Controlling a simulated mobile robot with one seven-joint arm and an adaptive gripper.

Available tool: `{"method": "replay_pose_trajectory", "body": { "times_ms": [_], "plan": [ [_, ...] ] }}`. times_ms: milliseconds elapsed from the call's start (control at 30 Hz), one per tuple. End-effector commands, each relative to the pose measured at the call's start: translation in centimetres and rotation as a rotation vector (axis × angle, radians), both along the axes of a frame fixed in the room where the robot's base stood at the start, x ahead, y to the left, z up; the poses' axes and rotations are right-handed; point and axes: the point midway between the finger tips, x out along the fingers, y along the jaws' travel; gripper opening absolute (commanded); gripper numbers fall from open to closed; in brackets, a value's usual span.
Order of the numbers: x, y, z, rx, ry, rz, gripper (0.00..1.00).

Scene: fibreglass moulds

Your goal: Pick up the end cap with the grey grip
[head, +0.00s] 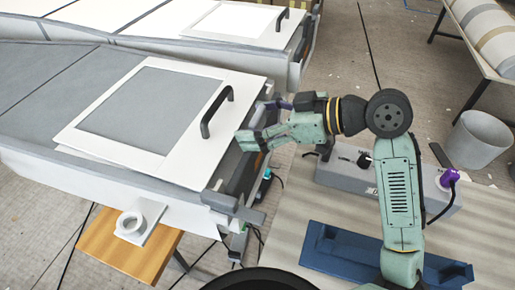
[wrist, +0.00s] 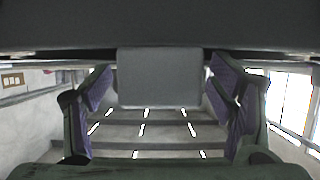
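In the wrist view a plain grey block (wrist: 160,77) sits between my fingers, below a dark band; it may be the grey grip, but I cannot tell for sure. My gripper (head: 256,122) is at the right end of the near mould (head: 40,85), beside a lid with a black handle. In the wrist view its two fingers (wrist: 160,112) stand wide apart, purple pads facing inward, with gaps to either side of the block. The gripper is open. In the head view the fingers and arm hide part of the mould's end, and no end cap shows clearly there.
The white-framed lid (head: 83,149) with its black handle (head: 214,108) lies on the near mould. A white ringed plate (head: 155,218) rests on a wooden stool (head: 110,245). A grey box (head: 340,176) and blue tray (head: 345,250) are at right, near a bin (head: 478,140).

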Motion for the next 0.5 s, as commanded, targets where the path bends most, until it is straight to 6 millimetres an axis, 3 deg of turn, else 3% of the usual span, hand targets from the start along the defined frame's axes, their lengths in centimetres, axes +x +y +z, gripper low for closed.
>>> {"method": "replay_pose_trajectory", "body": {
  "times_ms": [500],
  "plan": [
    [0.0, -0.02, 0.01, 0.0, 0.0, 0.0, 0.39]
  ]
}}
